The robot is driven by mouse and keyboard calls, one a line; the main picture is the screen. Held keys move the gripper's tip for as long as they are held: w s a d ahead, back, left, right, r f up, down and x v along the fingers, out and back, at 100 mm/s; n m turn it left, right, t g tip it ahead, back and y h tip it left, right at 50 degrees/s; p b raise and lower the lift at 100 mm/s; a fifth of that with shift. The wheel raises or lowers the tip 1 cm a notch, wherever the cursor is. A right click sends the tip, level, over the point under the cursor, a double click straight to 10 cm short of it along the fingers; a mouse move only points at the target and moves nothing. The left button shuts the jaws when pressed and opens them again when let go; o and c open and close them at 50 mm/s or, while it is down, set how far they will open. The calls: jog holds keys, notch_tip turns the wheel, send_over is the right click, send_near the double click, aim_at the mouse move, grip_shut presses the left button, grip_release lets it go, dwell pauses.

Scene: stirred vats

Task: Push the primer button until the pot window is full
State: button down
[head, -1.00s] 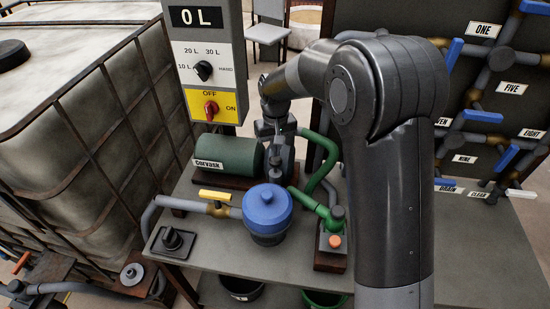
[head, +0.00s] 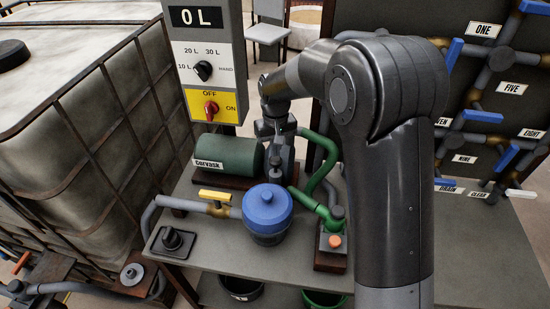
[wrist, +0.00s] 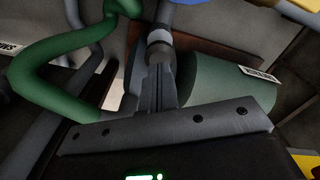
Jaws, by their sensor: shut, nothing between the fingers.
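The pot (head: 267,207) has a blue lid over a dark body on the grey bench; I cannot read a fill level in its window (head: 268,239). No button is labelled primer. A black round knob (head: 172,239) sits on a black plate left of the pot, and an orange button (head: 335,241) tops a small box to its right. My gripper (head: 276,174) is shut and empty, pointing down behind the pot, beside the green motor (head: 228,156). In the wrist view my gripper (wrist: 159,62) has its fingertips close to a grey pipe collar (wrist: 159,38); contact is unclear.
A yellow-handled valve (head: 215,195) stands left of the pot. A green hose (head: 321,175) curves right of my gripper. A control box (head: 207,60) reads 0 L. A caged tank (head: 80,130) stands left, and a board of blue-handled valves (head: 485,115) right.

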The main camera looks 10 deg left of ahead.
aim_at(276, 159)
jog(key=shift+f, duration=0.15)
jog(key=shift+f, duration=0.1)
dwell(1.7)
dwell(0.4)
jog(key=shift+f, duration=1.9)
jog(key=shift+r, duration=1.9)
jog(key=shift+f, duration=0.1)
jog(key=shift+r, duration=0.35)
jog(key=shift+r, duration=0.1)
jog(key=shift+r, duration=2.9)
